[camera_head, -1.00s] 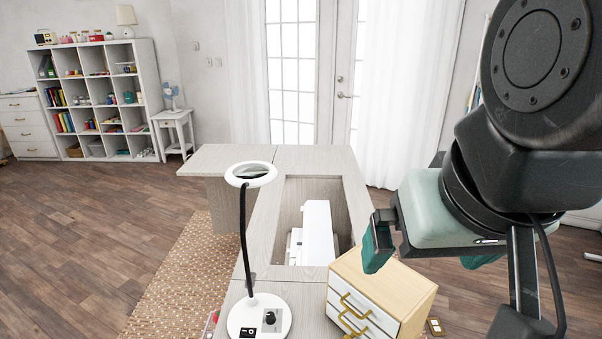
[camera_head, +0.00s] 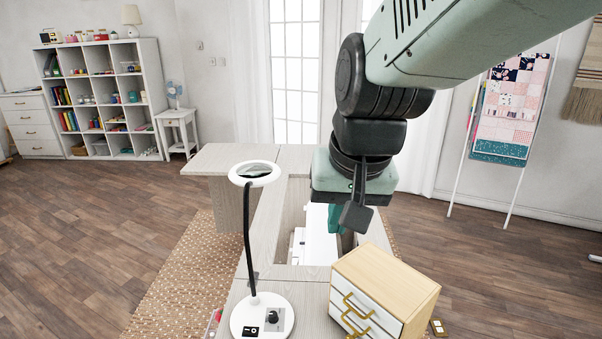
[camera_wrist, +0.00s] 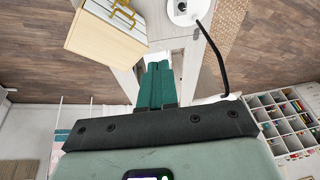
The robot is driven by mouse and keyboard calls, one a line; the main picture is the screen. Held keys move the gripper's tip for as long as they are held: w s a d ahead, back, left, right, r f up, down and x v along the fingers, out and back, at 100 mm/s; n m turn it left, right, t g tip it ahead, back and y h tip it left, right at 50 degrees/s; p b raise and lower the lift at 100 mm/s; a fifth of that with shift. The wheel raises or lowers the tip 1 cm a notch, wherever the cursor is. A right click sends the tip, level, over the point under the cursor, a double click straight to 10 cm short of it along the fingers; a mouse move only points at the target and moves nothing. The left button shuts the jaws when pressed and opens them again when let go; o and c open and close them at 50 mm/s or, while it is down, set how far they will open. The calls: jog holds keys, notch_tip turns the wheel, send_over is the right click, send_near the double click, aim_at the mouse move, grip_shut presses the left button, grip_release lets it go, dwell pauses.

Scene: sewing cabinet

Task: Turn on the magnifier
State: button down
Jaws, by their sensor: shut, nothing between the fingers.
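The magnifier lamp has a white ring head (camera_head: 254,173) with a clear lens, a thin black curved neck (camera_head: 247,240) and a round white base (camera_head: 262,317). The base carries a black rocker switch (camera_head: 250,331) and a black knob (camera_head: 272,317) on a grey plate. It stands upright at the front of the cabinet top. My gripper (camera_head: 335,218) is over the cabinet's opening, to the right of and behind the lamp, apart from it. Its green fingers (camera_wrist: 158,85) are closed together and empty. In the wrist view the lamp base (camera_wrist: 187,10) shows at the top edge, partly cut off.
A small wooden drawer box (camera_head: 385,285) with gold handles stands right of the lamp base. A white sewing machine (camera_head: 303,247) sits in the cabinet (camera_head: 230,157) opening, partly hidden by my arm. The space left of the lamp is clear above the rug (camera_head: 180,275).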

jog(key=w+a+f+g, duration=0.2)
jog(key=w+a+f, duration=0.4)
jog(key=a+f, duration=0.25)
jog(key=g, duration=0.2)
send_over(245, 330)
jog(key=d, duration=0.3)
notch_tip(245, 330, down, 14)
jog(key=shift+w+f+y, duration=0.1)
jog(key=shift+f+y, duration=0.05)
jog(key=shift+y, duration=0.25)
jog(key=shift+f, duration=0.1)
jog(key=a+f, duration=0.1)
jog(key=f, duration=0.8)
jog(key=a+f, duration=0.1)
jog(key=f, duration=0.3)
jog(key=shift+a+f, duration=0.3)
jog(key=shift+a, duration=0.05)
jog(key=shift+a+f, duration=0.1)
jog(key=shift+f, duration=0.1)
jog(key=shift+d, duration=0.2)
